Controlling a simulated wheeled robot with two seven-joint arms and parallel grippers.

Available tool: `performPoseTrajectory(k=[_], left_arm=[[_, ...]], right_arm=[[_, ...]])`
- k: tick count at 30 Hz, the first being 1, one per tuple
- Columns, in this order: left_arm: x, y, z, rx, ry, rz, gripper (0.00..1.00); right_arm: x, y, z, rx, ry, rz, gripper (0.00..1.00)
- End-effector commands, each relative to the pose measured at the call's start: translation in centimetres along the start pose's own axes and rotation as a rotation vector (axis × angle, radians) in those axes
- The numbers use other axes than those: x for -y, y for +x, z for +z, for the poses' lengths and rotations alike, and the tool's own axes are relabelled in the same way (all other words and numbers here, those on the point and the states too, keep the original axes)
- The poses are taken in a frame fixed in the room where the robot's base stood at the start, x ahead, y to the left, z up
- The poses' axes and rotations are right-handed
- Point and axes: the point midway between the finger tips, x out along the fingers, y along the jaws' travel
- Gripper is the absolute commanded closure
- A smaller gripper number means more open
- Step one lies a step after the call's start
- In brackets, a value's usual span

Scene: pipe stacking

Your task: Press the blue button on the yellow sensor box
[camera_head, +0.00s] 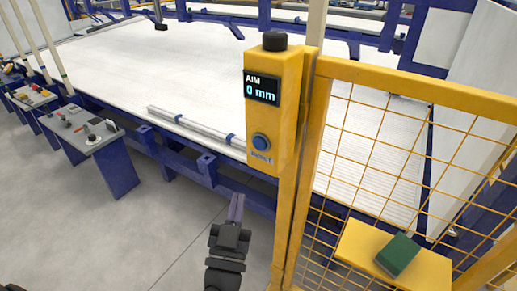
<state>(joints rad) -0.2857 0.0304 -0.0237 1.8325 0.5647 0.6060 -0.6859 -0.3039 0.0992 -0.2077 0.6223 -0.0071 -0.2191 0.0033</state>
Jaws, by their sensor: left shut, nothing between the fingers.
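The yellow sensor box (289,110) is mounted on a yellow post in the middle of the head view. Its dark display (262,88) reads "AIM 0 mm". The round blue button (261,142) sits on the box's lower front face, with a label under it that seems to read "RESET". My left gripper (236,203) is shut and empty, with its fingers pointing up. In the picture its tips are below and a little left of the button, clearly apart from it. My right gripper is not in view.
A yellow mesh fence (385,165) stands right of the box. A green block (397,255) lies on a yellow shelf there. Behind is a large white table (150,75) on a blue frame, with a grey pipe (190,125). Control panels (88,130) stand at left. The grey floor is clear.

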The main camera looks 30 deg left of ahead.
Motion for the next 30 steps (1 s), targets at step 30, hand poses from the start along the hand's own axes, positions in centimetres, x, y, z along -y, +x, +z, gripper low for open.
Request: performPoseTrajectory(k=[30], left_arm=[[0.8,5.3,-3.2,-0.178,-0.013,-0.147,1.0]], right_arm=[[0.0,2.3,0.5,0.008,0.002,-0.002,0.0]])
